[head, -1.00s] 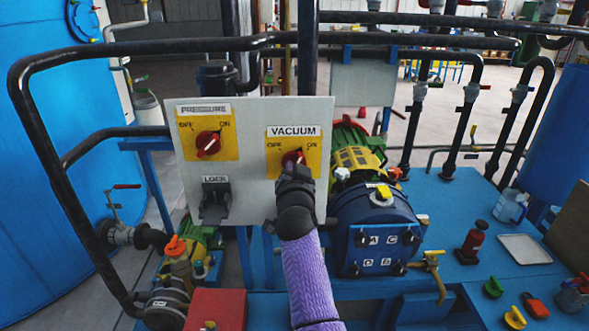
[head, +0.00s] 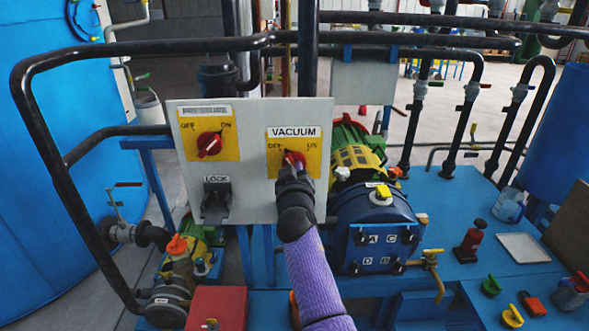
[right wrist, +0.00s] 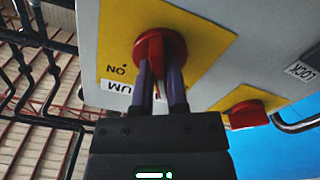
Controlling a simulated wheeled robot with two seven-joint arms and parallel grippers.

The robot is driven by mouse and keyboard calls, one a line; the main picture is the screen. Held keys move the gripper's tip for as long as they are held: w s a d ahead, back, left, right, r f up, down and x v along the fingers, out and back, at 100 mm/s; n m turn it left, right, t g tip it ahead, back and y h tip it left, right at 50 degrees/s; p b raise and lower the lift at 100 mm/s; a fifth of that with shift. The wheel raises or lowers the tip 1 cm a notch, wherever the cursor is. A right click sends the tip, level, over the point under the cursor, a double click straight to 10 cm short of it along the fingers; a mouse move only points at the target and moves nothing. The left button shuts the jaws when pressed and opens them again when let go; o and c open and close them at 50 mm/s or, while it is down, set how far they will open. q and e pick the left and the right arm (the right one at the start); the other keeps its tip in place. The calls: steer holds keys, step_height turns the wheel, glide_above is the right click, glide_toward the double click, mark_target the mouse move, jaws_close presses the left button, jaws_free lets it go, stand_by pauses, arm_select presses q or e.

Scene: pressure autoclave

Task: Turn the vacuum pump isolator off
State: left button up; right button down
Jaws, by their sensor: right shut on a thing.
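The vacuum isolator is a red knob (head: 293,157) on a yellow plate (head: 313,162) under the VACUUM label (head: 294,132), with OFF at upper left and ON at upper right. My right gripper (head: 293,170) is at the knob from below and in front, hiding its lower part. In the right wrist view the two fingers of my right gripper (right wrist: 160,88) are shut on the handle of the red knob (right wrist: 158,48). The exact angle of the handle is hard to read. My left gripper is not in view.
The same pale panel (head: 253,195) carries the pressure knob (head: 208,145) to the left and a dark LOCK fitting (head: 216,204) below it. A blue pump (head: 378,212) stands close right of my right arm. A black pipe (head: 160,53) runs above the panel.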

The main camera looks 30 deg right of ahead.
steer(key=shift+n, duration=1.6)
steer(key=shift+f, duration=0.1)
steer(key=c, duration=0.6)
jaws_free()
steer(key=shift+c, duration=0.2)
steer(key=shift+a, duration=0.1)
steer(key=p+v, duration=0.2)
steer(key=v, duration=0.8)
